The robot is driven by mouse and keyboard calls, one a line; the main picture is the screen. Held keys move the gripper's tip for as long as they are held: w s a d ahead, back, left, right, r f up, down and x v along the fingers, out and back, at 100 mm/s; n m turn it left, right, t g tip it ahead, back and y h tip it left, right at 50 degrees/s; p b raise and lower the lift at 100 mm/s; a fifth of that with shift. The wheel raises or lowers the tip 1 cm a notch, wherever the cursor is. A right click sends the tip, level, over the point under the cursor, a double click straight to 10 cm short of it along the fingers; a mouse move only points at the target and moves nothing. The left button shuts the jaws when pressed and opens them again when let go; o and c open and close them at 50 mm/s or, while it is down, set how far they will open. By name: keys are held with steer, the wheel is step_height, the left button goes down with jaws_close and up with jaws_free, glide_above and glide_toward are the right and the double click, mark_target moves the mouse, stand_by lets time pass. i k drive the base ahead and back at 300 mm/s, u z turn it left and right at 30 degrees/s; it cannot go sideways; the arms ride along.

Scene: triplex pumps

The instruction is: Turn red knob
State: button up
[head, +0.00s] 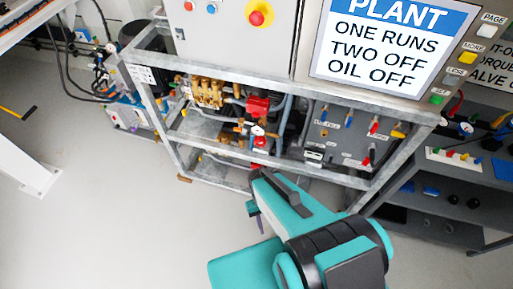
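Several red parts are in the head view, and I cannot tell which one is the red knob. A round red button on a yellow ring (256,14) is on the grey cabinet door. A boxy red part (258,105) sits among the pipes in the frame's upper bay, with smaller red parts (259,141) below it. Small red handles (374,128) are on the grey panel at the right. My teal arm reaches up from the bottom right. Its far end, with my gripper (262,178), is in front of the frame's lower bay. The fingers are not clear.
A grey metal frame (166,139) surrounds the pumps and pipes. A sign (385,45) reads "ONE RUNS TWO OFF OIL OFF". Dark shelves with coloured parts (445,207) stand at the right. A white table leg (38,178) is at the left. The floor (115,220) at front left is clear.

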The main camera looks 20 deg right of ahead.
mark_target(259, 140)
steer(key=k, duration=1.35)
steer(key=u, duration=1.3)
steer(key=i, duration=1)
steer(key=z, duration=0.1)
